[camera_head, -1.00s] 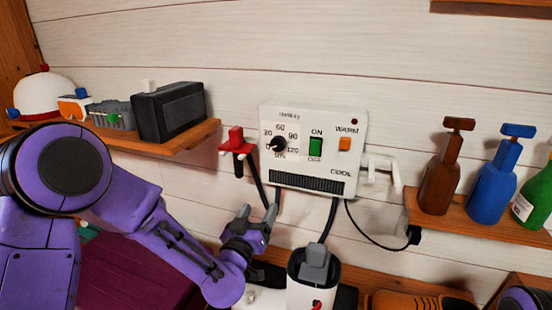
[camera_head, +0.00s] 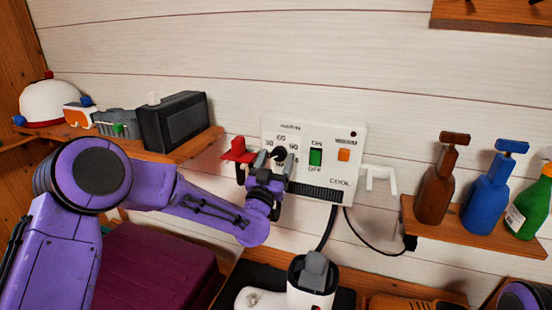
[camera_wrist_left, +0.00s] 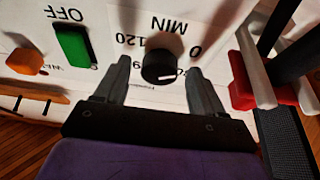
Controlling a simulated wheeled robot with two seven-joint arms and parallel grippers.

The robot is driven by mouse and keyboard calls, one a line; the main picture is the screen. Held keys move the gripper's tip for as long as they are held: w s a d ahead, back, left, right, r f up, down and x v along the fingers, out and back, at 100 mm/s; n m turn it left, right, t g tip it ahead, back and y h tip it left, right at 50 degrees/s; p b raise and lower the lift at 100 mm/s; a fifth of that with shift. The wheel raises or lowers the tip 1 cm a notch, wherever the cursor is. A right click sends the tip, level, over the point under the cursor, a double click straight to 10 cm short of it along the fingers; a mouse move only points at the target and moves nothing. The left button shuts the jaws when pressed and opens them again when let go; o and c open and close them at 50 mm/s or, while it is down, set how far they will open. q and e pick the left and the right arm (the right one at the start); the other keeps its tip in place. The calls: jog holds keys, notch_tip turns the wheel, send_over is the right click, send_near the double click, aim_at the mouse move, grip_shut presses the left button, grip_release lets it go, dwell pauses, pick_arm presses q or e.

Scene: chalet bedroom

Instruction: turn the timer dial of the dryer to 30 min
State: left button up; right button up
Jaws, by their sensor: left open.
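The white dryer control box (camera_head: 330,130) hangs on the wall, with a green switch, an orange button and a black timer dial (camera_head: 279,153). The dial also shows in the left wrist view (camera_wrist_left: 160,66), upside down, with a pale mark near its lower right edge; I cannot tell exactly which number it faces. My left gripper (camera_head: 268,162) is at the dial. In the left wrist view its open fingers (camera_wrist_left: 160,75) stand on either side of the dial, with gaps visible. The gripper hides part of the scale in the head view. My right gripper is not in view.
A red-topped holder (camera_head: 238,150) is close to the left of my gripper. A shelf (camera_head: 190,148) with a dark box is farther left. Bottles stand on the right shelf (camera_head: 470,233). A white dryer body (camera_head: 312,290) and cord are below.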

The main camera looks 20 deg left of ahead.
pick_arm(q)
jog(key=c, duration=1.1)
jog(key=shift+o, duration=0.2)
jog(key=m+h+b, duration=0.2)
jog(key=m, duration=0.1)
jog(key=shift+f+m, duration=0.15)
jog(key=shift+m, duration=0.25)
jog(key=m+h+b, duration=0.1)
jog(key=m, duration=0.1)
jog(key=m+g+h+b, duration=0.1)
jog(key=m+b, duration=0.1)
jog(key=m, duration=0.1)
jog(key=shift+a, duration=0.2)
jog(key=m+h+b, duration=0.1)
jog(key=m, duration=0.1)
jog(key=m+g+h+b, duration=0.1)
jog(key=m, duration=0.1)
jog(key=shift+a+r+g, duration=0.1)
jog(key=shift+r+g, duration=0.1)
jog(key=shift+g, duration=0.1)
jog(key=shift+r+m+g+h+b, duration=0.15)
jog(key=shift+m+g+h+b, duration=0.2)
jog(key=shift+m+b, duration=0.85)
jog(key=shift+m+p, duration=0.35)
jog(key=shift+m, duration=0.25)
